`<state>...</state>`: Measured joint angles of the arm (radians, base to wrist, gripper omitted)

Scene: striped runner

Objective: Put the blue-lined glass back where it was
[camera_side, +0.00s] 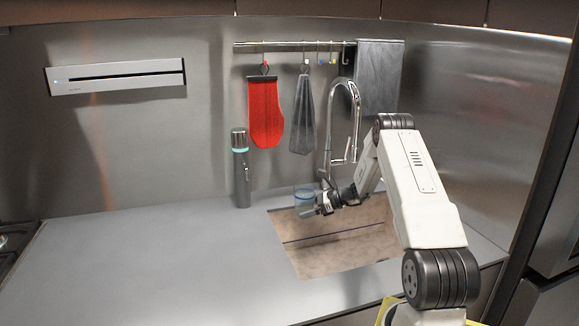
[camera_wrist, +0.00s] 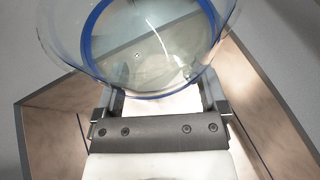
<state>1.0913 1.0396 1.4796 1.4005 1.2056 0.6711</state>
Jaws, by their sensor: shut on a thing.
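The blue-lined glass (camera_side: 304,203) is clear with a blue ring at its rim. My gripper (camera_side: 322,204) is shut on it, at the back left corner of the runner. In the wrist view the glass (camera_wrist: 150,45) fills the top middle, between the two fingers of my gripper (camera_wrist: 160,98). The glass looks upright in the side view. Whether its base touches the surface below cannot be told. The striped runner (camera_side: 335,257) is brown with a dark stripe and lies under my gripper; it also shows in the wrist view (camera_wrist: 62,108).
A dark bottle (camera_side: 240,175) with a teal band stands left of the glass, near the back wall. A chrome faucet (camera_side: 352,120) rises behind my gripper. A red mitt (camera_side: 265,112) and grey cloths hang from a rail (camera_side: 290,43). The grey counter (camera_side: 150,255) at left is clear.

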